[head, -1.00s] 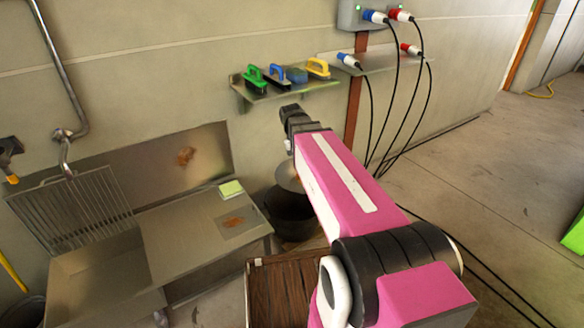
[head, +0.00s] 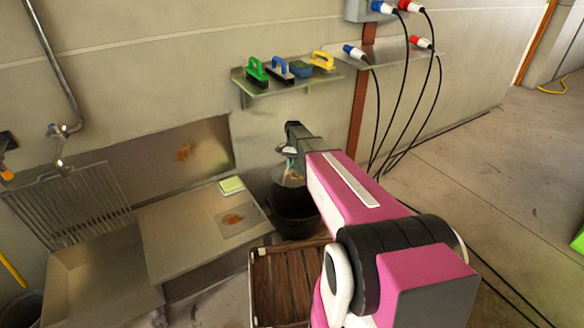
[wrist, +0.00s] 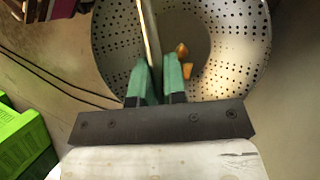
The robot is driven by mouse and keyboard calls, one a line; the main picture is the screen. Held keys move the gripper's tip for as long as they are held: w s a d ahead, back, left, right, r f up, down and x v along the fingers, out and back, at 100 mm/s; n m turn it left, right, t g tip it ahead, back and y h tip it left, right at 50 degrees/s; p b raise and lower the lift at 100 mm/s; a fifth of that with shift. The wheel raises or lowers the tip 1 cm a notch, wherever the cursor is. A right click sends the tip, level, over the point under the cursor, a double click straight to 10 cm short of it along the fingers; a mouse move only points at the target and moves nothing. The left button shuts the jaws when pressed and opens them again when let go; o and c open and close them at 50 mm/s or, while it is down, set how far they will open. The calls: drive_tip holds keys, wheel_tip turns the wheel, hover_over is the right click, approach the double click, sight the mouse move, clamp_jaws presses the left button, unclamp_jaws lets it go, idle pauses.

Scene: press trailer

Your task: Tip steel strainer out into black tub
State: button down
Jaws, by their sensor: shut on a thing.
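The steel strainer (wrist: 225,50) fills the upper part of the wrist view, a round bowl with many small holes. My gripper (wrist: 157,75) is shut on the strainer, its green fingers closed around a thin part at the near side. A few small orange pieces (wrist: 183,60) show in the strainer. In the head view the strainer (head: 290,174) hangs below the end of my arm, tilted and partly hidden. The black tub (head: 293,215) stands by the wall, below the strainer. My arm hides part of the tub, and its inside is dark.
A steel sink with a drainboard (head: 190,235) stands left of the tub, with a green and white sponge (head: 231,185) on it. A brown slatted crate (head: 288,285) is in front of the tub. A wall shelf (head: 285,87) with several brushes is above.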

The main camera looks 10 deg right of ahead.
sight(301, 180)
drive_tip(key=shift+w+f+m, duration=0.3)
drive_tip(key=shift+w+f, duration=0.35)
drive_tip(key=shift+f, duration=0.45)
drive_tip(key=shift+s+d+f+t+y, duration=0.15)
drive_tip(key=shift+s+d+t+y, duration=0.4)
drive_tip(key=shift+y, duration=0.25)
drive_tip(key=shift+s+d+f+n+t+y, duration=0.3)
drive_tip(key=shift+f+n+t+y, duration=0.1)
drive_tip(key=shift+t+y, duration=0.45)
drive_tip(key=t+y, duration=0.1)
drive_tip(key=s+d+f+n+t+y, duration=0.1)
drive_tip(key=y, duration=0.1)
drive_tip(key=d+t+y, duration=0.1)
drive_tip(key=y, duration=0.1)
drive_tip(key=shift+s+d+f, duration=0.1)
drive_tip(key=shift+s+f, duration=0.15)
drive_tip(key=shift+f, duration=0.05)
drive_tip(key=t+y, duration=0.1)
drive_tip(key=s+d+f+n+t+y, duration=0.1)
drive_tip(key=y, duration=0.1)
drive_tip(key=d+f+y, duration=0.1)
drive_tip(key=shift+s+n+t, duration=0.25)
drive_tip(key=shift+n+t, duration=0.05)
drive_tip(key=shift+t, duration=0.1)
drive_tip(key=shift+s+d+f+n+t+y, duration=0.35)
drive_tip(key=shift+s+d+f+y, duration=0.15)
drive_tip(key=shift+y, duration=0.5)
drive_tip(key=shift+s+d+f+n+t+y, duration=0.4)
drive_tip(key=shift+d+y, duration=0.15)
drive_tip(key=shift+y, duration=0.4)
